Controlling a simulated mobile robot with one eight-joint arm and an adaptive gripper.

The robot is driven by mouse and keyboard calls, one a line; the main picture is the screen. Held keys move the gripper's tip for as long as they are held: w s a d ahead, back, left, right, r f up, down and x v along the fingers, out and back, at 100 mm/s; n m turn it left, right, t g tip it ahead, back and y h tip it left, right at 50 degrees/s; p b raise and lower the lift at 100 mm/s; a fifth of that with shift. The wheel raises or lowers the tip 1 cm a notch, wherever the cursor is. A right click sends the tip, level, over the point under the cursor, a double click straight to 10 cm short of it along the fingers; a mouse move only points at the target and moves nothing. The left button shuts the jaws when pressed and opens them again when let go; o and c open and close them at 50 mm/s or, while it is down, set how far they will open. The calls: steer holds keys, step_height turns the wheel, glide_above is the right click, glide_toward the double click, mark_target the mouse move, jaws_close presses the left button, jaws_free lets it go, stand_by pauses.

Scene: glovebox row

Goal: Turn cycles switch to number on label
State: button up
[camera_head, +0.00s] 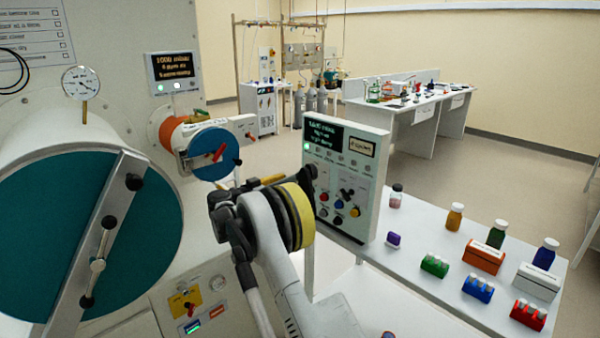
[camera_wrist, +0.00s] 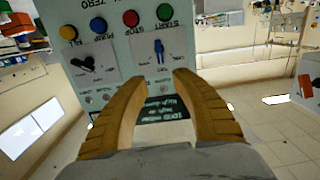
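The control panel (camera_head: 345,180) is a pale upright box with a dark screen, a green lamp and coloured buttons. The wrist view shows the panel upside down, with a blue switch (camera_wrist: 159,48) and a black knob (camera_wrist: 83,65). Their captions are too small to tell which is the cycles switch. My gripper (camera_wrist: 158,76) is open and empty, its yellow fingertips just below the blue switch in that picture. In the head view my arm hides most of the gripper.
A white table (camera_head: 395,275) with bottles and coloured vial racks lies right of the panel. The big teal glovebox door (camera_head: 130,230) with a diagonal bar stands at left. A smaller blue round door (camera_head: 213,155) with a red handle is behind my arm.

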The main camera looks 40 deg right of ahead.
mark_target(308, 173)
steer(key=d+b, duration=0.1)
steer(key=d, duration=0.2)
steer(key=d+b, duration=0.1)
steer(key=d, duration=0.3)
steer(key=w+d+b, duration=0.1)
steer(key=d, duration=0.3)
steer(key=shift+w+f, duration=0.1)
steer(key=shift+f, duration=0.2)
steer(key=shift+c, duration=0.5)
jaws_close()
